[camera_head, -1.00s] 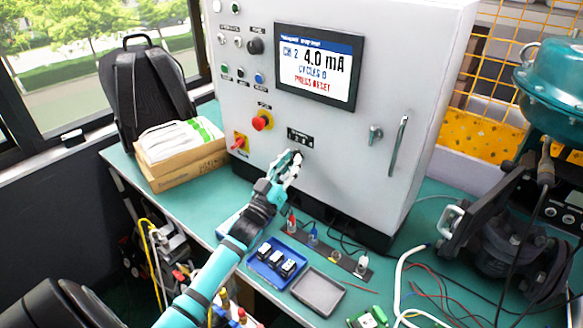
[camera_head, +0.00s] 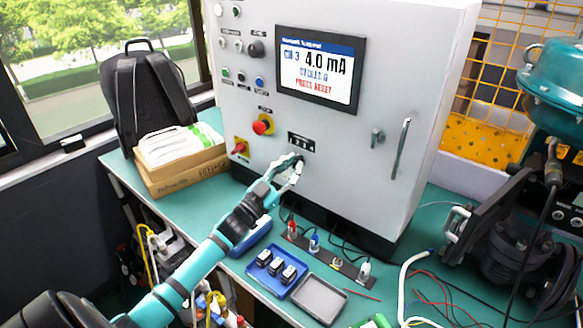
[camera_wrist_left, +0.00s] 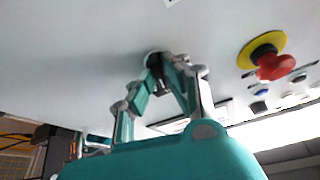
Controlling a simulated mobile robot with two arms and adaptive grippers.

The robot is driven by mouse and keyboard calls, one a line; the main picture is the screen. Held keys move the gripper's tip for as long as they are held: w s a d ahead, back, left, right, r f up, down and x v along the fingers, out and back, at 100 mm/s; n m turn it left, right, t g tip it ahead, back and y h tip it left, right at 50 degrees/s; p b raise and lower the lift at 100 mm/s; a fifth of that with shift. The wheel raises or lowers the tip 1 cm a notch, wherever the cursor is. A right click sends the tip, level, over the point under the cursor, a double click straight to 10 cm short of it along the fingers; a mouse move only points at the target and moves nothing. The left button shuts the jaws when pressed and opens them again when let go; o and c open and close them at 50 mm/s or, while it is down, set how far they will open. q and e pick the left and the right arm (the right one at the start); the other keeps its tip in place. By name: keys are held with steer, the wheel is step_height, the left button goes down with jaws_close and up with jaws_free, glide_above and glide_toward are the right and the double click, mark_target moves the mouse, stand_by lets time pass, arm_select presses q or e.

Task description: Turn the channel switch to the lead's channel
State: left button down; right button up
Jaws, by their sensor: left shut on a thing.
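The channel switch (camera_head: 299,161) is a small dark knob low on the grey cabinet front, below a black label plate (camera_head: 301,141). My left gripper (camera_head: 295,168) is shut on it and covers most of it. In the left wrist view the dark knob (camera_wrist_left: 157,68) sits between the fingertips of my left gripper (camera_wrist_left: 162,62). The display (camera_head: 318,68) reads CH 3, 4.0 mA, with a red PRESS RESET line. Red (camera_head: 292,228), blue (camera_head: 314,241) and white (camera_head: 364,271) lead plugs stand in a dark strip below the cabinet. My right gripper is out of view.
A red emergency button (camera_head: 262,125) and a red rotary handle (camera_head: 239,147) are left of the switch. A blue tray (camera_head: 262,283) with black parts and an empty grey tray (camera_head: 318,300) lie on the green bench. A cardboard box (camera_head: 185,176) stands left.

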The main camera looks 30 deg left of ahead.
arm_select(q)
steer(key=c, duration=1.4)
jaws_free()
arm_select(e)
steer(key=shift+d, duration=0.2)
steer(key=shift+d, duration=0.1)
arm_select(q)
steer(key=v, duration=1.2)
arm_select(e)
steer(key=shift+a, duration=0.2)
arm_select(q)
steer(key=shift+s, duration=0.1)
